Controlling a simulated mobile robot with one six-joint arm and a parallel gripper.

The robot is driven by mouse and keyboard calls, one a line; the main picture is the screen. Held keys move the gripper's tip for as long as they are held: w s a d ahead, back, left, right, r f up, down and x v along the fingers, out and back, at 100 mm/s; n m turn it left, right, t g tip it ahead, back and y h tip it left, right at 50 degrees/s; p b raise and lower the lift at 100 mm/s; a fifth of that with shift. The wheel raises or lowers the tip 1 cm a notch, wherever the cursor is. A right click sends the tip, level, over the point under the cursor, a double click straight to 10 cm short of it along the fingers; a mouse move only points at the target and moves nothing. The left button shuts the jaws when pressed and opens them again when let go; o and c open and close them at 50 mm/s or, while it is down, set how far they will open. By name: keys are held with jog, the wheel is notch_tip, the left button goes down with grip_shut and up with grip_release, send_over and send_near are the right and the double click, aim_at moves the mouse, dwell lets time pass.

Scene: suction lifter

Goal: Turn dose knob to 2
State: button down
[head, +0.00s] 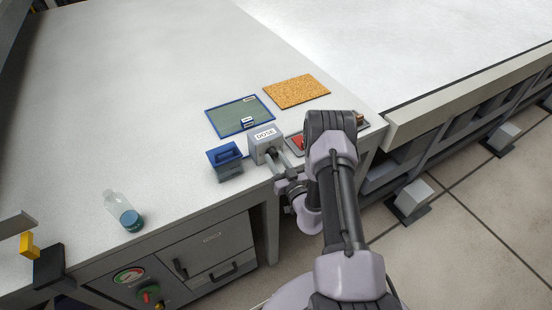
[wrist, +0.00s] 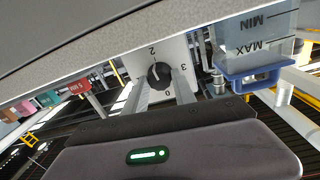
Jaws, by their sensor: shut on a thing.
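The grey dose box (head: 264,146), marked DOSE, stands near the bench's front edge in the head view. In the wrist view its pale dial plate (wrist: 178,51) carries the figures 2, 3 and 0, and the picture is turned over. The round black dose knob (wrist: 158,75) sits on the plate; its light mark seems to point toward the 2, but it is too small to be sure. My gripper (wrist: 158,88) is shut on the knob, one finger on each side.
A blue holder (head: 224,156) stands left of the box, and its clear cup (wrist: 262,38) shows MIN and MAX. A green mat (head: 222,118) and a cork board (head: 297,91) lie behind. The far bench is clear.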

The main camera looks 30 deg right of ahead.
jog(key=shift+m, duration=0.7)
jog(key=c, duration=1)
grip_release()
